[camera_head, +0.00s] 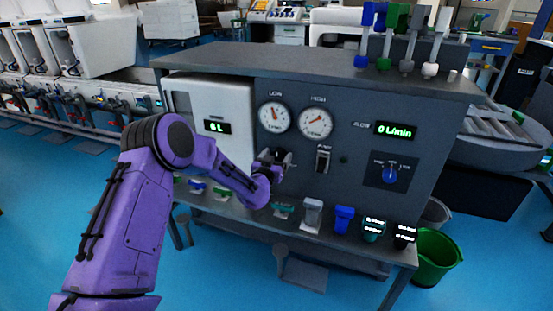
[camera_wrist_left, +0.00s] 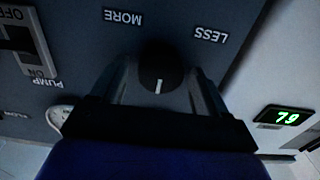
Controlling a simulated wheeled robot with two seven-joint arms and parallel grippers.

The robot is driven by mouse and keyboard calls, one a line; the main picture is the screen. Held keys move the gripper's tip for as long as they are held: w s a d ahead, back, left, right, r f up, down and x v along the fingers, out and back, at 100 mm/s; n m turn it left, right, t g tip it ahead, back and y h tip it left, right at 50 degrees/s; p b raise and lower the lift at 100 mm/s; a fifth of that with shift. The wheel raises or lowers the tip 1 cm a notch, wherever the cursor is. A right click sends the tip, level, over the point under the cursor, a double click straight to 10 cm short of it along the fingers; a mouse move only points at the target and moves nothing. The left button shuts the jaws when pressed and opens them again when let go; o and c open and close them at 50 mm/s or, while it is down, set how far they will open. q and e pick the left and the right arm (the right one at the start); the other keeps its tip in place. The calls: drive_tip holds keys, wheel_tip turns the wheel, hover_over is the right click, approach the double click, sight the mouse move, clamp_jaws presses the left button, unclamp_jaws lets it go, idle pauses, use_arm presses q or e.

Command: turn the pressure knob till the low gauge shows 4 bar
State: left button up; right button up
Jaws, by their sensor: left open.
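The low gauge (camera_head: 275,117) is a white dial at the upper left of the grey panel; its needle points roughly upward, and its numbers are too small to read. The pressure knob (camera_wrist_left: 160,67) is black with a white mark, between the labels MORE and LESS, which appear upside down in the wrist view. My left gripper (camera_head: 280,159) is at the panel below the low gauge and largely hides the knob in the head view. In the wrist view its open fingers (camera_wrist_left: 160,85) stand either side of the knob; contact cannot be told. My right gripper is not in view.
Right of the knob are a pump switch (camera_head: 323,160) and a blue selector knob (camera_head: 389,174). The high gauge (camera_head: 316,123) is beside the low one. The bench ledge (camera_head: 290,228) below holds several coloured parts. A green bucket (camera_head: 437,258) stands on the floor at right.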

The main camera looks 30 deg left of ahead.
use_arm(q)
drive_tip(key=shift+c, duration=0.2)
drive_tip(key=c, duration=1)
drive_tip(key=shift+d+m, duration=0.1)
drive_tip(key=shift+m, duration=0.3)
drive_tip(key=shift+m+p, duration=0.55)
drive_tip(key=shift+m, duration=0.05)
drive_tip(key=m+p, duration=0.1)
drive_tip(key=m, duration=0.2)
drive_tip(key=shift+d, duration=0.1)
drive_tip(key=m, duration=0.3)
drive_tip(key=shift+f, duration=0.1)
drive_tip(key=shift+m, duration=1.8)
